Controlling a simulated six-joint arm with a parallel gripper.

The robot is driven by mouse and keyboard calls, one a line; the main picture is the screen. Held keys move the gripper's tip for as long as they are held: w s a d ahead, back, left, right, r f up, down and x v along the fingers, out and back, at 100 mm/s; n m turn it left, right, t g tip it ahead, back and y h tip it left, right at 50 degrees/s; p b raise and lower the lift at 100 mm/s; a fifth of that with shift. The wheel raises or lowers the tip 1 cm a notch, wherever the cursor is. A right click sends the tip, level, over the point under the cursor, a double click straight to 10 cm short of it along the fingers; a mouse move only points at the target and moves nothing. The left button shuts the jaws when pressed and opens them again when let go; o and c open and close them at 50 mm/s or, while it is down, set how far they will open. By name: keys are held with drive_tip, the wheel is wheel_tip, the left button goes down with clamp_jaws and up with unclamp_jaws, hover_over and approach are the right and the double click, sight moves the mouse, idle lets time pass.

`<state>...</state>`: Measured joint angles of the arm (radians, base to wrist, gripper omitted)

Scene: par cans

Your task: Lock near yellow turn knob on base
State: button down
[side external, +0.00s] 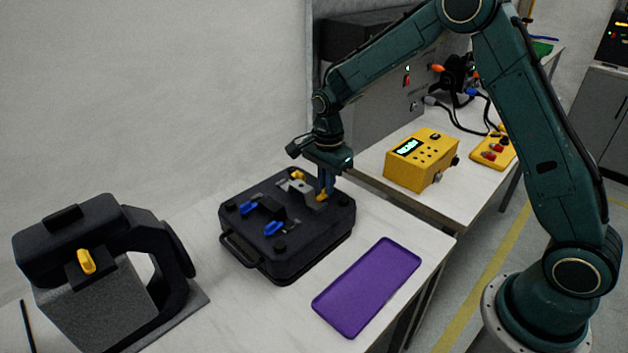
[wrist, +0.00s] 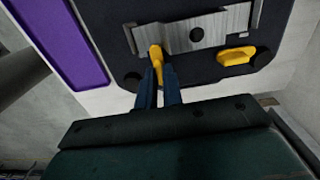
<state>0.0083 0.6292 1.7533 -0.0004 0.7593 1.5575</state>
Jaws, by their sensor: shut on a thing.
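The base is a black case (side external: 300,249) on the white table, with a grey metal bracket (wrist: 195,32) on its top. The near yellow turn knob (side external: 321,197) is at the bracket's end closer to the purple tray; in the wrist view this knob (wrist: 155,54) has its long side running up and down the picture. My gripper (side external: 326,192) points down with its blue fingers (wrist: 158,74) shut on this knob. The other yellow knob (wrist: 236,57) lies crosswise in the wrist view, and it also shows in the side view (side external: 298,175).
Two blue knobs (side external: 248,207) (side external: 274,228) sit on the case top. A purple tray (side external: 368,287) lies empty to the right. A black and grey device with a yellow knob (side external: 86,261) stands at left. A yellow box (side external: 421,160) is on the back table.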

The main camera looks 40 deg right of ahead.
idle(0.4)
drive_tip(key=c, duration=1.5)
unclamp_jaws()
drive_tip(key=shift+c, duration=0.2)
drive_tip(key=shift+r, duration=0.15)
wheel_tip(320, 180, up, 14)
drive_tip(key=shift+f, duration=0.2)
